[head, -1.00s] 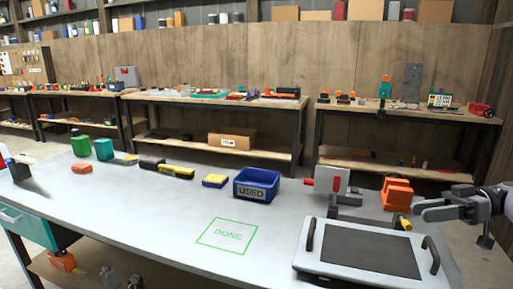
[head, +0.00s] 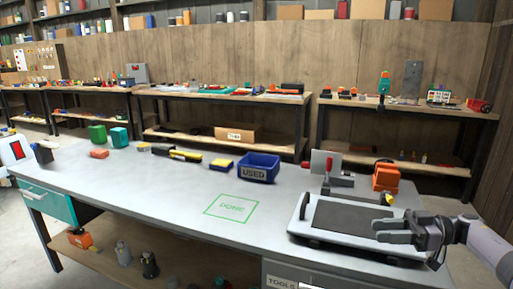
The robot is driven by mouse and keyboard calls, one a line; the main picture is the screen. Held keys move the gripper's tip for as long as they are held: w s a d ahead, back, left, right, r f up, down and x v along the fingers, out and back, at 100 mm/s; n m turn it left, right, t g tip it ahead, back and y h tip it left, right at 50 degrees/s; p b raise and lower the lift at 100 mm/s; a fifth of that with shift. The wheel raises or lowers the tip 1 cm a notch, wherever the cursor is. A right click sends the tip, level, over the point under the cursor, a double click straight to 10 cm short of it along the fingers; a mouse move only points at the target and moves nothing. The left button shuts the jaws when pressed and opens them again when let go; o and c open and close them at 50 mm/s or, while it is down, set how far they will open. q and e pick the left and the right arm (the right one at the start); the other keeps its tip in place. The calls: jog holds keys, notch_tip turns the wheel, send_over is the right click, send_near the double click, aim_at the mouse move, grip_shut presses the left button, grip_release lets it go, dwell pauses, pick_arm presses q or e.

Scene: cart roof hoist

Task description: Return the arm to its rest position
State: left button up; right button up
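My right gripper (head: 392,230) is at the right of the head view, over the right end of a grey tray-like panel (head: 342,219) with dark handles. Its two grey fingers point left, and no object shows between them. The gap between the fingers is too small in this view to judge. My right arm reaches in from the lower right edge. My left gripper is not in view.
The grey workbench (head: 150,195) carries a blue USED bin (head: 258,170), a green DONE square (head: 231,206), a red-handled clamp (head: 330,168) and an orange tool (head: 386,177). Several small blocks stand at the left. The bench's middle front is clear.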

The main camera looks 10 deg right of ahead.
jog(key=s+a+f+m+t+h+b, duration=0.25)
jog(key=a+f+t, duration=0.25)
jog(key=a+f, duration=0.45)
jog(key=s+a+f+m+t+h+b, duration=0.25)
jog(key=a+f+t, duration=0.25)
jog(key=a+f, duration=0.45)
pick_arm(q)
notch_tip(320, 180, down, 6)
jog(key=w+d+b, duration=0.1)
jog(key=b, duration=0.2)
pick_arm(e)
jog(key=s+f+m+g+h, duration=0.35)
jog(key=s+f, duration=0.25)
jog(key=s, duration=0.5)
jog(key=s+f+m+g+h, duration=0.25)
jog(key=s+f+h, duration=0.35)
jog(key=s, duration=0.4)
pick_arm(q)
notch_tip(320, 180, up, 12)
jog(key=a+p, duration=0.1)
jog(key=p, duration=1.2)
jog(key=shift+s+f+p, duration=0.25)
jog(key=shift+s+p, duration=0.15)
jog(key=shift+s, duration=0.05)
pick_arm(e)
notch_tip(320, 180, up, 10)
jog(key=t, duration=0.1)
jog(key=shift+s+d+r+y, duration=0.2)
jog(key=shift+d+y, duration=0.15)
jog(key=shift+y, duration=0.1)
